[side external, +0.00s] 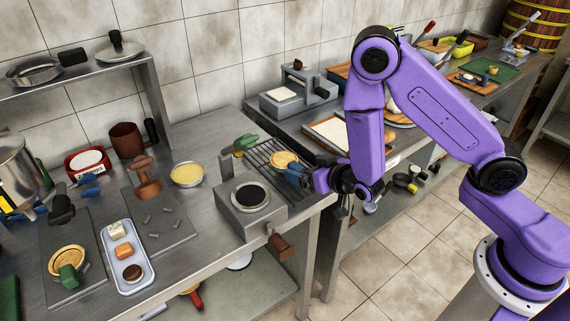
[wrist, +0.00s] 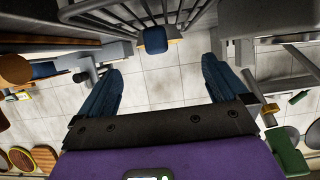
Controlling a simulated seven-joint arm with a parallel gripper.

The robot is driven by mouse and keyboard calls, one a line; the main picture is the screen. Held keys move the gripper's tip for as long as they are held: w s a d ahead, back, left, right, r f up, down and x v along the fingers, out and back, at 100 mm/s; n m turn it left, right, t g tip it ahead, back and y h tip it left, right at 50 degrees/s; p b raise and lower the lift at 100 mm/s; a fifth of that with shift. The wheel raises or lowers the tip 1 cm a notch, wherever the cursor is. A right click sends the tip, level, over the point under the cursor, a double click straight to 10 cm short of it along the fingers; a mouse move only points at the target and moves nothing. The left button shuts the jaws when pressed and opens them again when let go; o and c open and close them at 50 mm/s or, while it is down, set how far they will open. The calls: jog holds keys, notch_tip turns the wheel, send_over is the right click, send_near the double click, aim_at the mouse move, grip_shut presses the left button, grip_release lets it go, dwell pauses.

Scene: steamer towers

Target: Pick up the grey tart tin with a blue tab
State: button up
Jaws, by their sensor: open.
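A round tart tin with a pale yellow filling (side external: 284,159) rests on the wire rack (side external: 262,152). In the wrist view a blue tab (wrist: 155,40) sticks out past the end of the rack; it appears to belong to this tin, whose body I cannot see there. My gripper (side external: 296,174) is beside the tin, at the rack's right end. In the wrist view my gripper (wrist: 161,66) is open and empty, its blue fingers spread to either side of the tab, which lies a little beyond the tips.
A grey burner block (side external: 238,209) stands in front of the rack. A green-handled object (side external: 245,142) lies at the rack's left end. Another tart with a green tab (side external: 67,258) and a tray (side external: 111,238) are at the left. A gap separates the two counters.

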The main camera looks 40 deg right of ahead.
aim_at(294, 163)
jog(key=shift+x, duration=3.9)
jog(key=shift+f, duration=0.2)
jog(key=c, duration=1.3)
jog(key=shift+r, duration=0.1)
